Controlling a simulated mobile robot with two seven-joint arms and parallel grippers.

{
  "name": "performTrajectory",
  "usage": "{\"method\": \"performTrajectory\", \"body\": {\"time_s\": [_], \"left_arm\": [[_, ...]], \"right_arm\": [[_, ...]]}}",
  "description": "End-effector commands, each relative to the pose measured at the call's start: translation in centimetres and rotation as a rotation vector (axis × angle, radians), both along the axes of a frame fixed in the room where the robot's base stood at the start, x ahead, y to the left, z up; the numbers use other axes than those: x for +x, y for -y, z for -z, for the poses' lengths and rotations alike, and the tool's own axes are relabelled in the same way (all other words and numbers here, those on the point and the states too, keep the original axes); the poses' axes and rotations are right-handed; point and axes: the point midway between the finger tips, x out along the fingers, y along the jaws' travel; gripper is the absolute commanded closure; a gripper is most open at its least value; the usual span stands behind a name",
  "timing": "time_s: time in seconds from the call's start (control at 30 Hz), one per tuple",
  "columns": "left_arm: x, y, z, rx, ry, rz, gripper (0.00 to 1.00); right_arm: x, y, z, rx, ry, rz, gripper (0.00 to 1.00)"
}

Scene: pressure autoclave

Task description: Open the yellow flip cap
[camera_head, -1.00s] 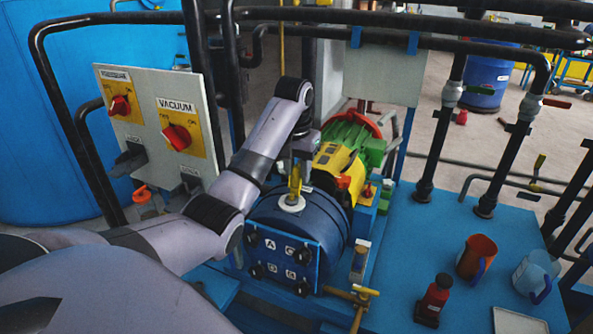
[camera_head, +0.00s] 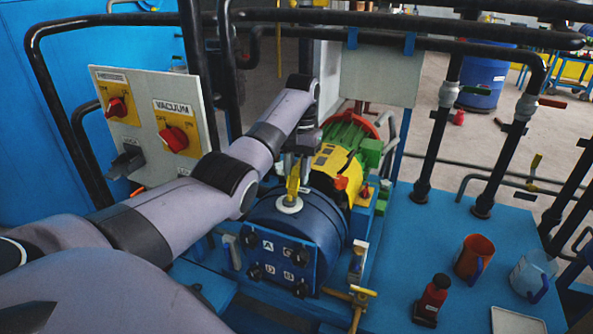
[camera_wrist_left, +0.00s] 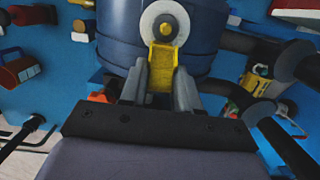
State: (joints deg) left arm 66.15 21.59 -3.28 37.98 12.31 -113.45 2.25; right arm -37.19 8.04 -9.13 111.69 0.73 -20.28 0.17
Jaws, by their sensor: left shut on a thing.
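The yellow flip cap (camera_head: 293,183) stands up on a white round seat (camera_head: 289,204) on top of the blue cylindrical vessel (camera_head: 262,215). My left gripper (camera_head: 297,168) reaches down onto it from above and behind. In the left wrist view, the gripper's two grey fingers (camera_wrist_left: 160,82) are closed on the sides of the yellow cap (camera_wrist_left: 162,56). The white seat (camera_wrist_left: 150,22) shows just beyond the fingertips. My right gripper is in neither view.
A yellow and green motor (camera_head: 335,165) stands close behind the vessel. A grey control panel (camera_head: 150,130) with red knobs is left of my arm. Black pipes (camera_head: 400,40) cross above.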

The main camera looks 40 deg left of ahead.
Motion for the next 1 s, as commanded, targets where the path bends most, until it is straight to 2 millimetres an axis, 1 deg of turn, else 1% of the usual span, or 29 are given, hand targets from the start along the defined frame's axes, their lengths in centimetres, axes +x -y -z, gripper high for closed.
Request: {"method": "performTrajectory", "body": {"time_s": [0.03,0.5,1.0], "left_arm": [[-0.19,0.16,0.45,-0.007,-0.023,0.001,0.99],[-0.04,0.15,0.69,-0.024,-0.076,0.002,0.99],[-0.06,0.15,0.84,-0.029,-0.086,0.002,0.99]], "right_arm": [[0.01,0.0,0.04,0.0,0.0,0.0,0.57],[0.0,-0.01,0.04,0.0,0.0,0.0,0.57],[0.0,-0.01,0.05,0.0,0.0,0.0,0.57]]}}
